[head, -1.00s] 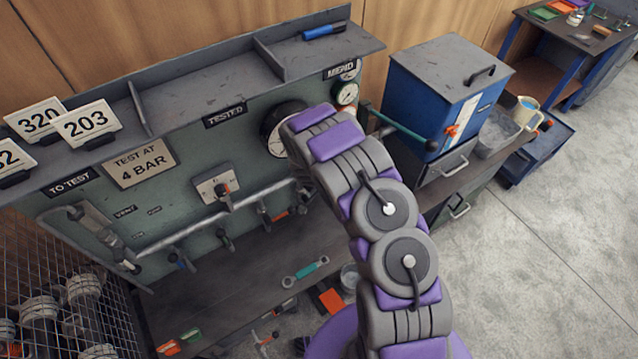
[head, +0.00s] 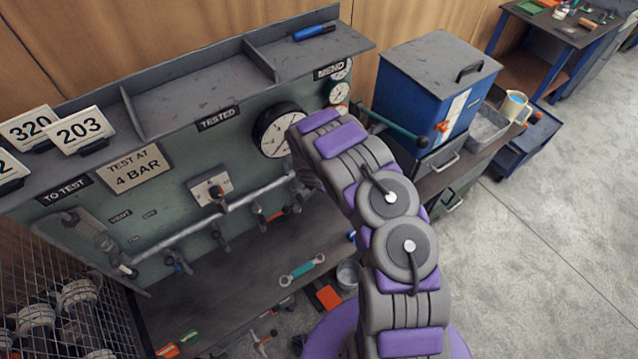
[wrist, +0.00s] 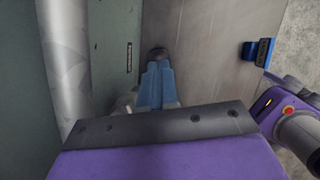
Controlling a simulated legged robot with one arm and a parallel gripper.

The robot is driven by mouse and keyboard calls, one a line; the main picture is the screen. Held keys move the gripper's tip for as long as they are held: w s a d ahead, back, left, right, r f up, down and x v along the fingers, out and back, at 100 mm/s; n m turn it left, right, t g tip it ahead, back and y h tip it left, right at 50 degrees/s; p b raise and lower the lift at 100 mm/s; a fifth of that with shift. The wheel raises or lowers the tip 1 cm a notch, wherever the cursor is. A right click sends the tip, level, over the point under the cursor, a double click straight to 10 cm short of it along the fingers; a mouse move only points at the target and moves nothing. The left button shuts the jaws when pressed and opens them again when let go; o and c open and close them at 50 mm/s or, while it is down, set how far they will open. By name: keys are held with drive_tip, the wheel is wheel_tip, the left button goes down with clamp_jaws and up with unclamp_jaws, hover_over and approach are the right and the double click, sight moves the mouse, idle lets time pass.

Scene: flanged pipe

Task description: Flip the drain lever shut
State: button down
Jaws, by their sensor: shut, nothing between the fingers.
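My gripper (wrist: 157,82) shows in the wrist view as two blue-grey fingers shut together, with nothing between them. They point along the green panel (wrist: 105,60), beside a thick grey pipe (wrist: 66,65). In the head view my arm reaches to the panel's right end and hides the gripper. I cannot tell which is the drain lever. A small label (wrist: 129,57) in the wrist view is unreadable. Contact between fingers and any lever is not visible.
A blue block with a tag (wrist: 258,51) sits at the bench surface's right in the wrist view. A wrench (head: 301,269) lies on the bench. A blue cabinet (head: 425,95) stands right of the panel. A wire cage (head: 60,270) stands left. Open floor lies right.

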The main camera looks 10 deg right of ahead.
idle(0.5)
drive_tip(key=d+p+v, duration=0.2)
drive_tip(key=v, duration=1)
drive_tip(key=shift+r, duration=0.7)
drive_tip(key=shift+a, duration=0.1)
